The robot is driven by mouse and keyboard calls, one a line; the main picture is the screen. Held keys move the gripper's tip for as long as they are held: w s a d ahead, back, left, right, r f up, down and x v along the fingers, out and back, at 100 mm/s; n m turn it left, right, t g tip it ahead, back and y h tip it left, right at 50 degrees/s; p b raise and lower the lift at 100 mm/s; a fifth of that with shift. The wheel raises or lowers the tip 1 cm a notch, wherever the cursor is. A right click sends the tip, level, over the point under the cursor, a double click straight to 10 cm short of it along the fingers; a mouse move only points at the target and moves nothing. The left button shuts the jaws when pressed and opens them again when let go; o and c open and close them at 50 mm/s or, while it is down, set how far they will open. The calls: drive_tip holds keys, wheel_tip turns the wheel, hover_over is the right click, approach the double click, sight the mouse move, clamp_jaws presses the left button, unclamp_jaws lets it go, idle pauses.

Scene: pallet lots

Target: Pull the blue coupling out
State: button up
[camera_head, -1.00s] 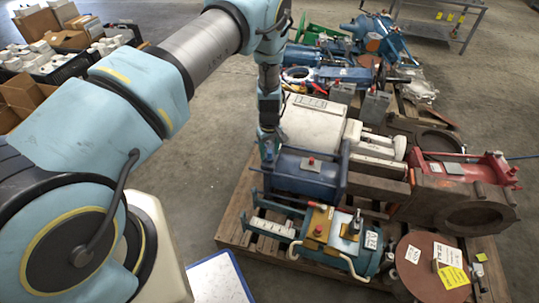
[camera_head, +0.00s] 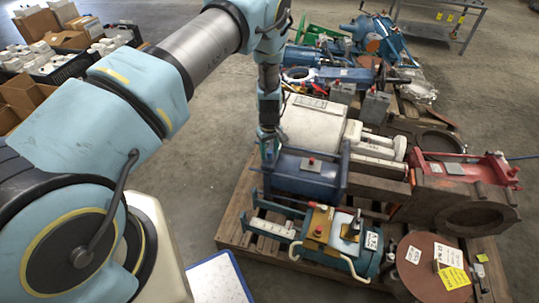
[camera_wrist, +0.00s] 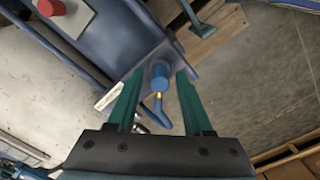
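The blue coupling (camera_wrist: 160,76) is a short round blue piece at the end of a blue machine body (camera_wrist: 95,35), with a small yellow part and a bent blue hose or handle below it in the wrist view. My gripper (camera_wrist: 158,88) is open, its two green fingers on either side of the coupling with a gap on each side. I cannot tell how deep the fingertips reach along it. In the head view my gripper (camera_head: 268,152) hangs at the left end of the blue machine body (camera_head: 304,175); the coupling is too small or hidden there.
A wooden pallet (camera_head: 232,226) carries the blue body, a teal machine (camera_head: 325,240), a white unit (camera_head: 312,124) and a red-and-brown machine (camera_head: 465,180). Boxes (camera_head: 25,95) stand at the back left. Bare concrete floor lies left of the pallet.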

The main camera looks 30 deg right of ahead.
sight(269, 151)
clamp_jaws()
idle(1.1)
drive_tip(key=shift+r+p, duration=1.7)
drive_tip(key=shift+r, duration=1.35)
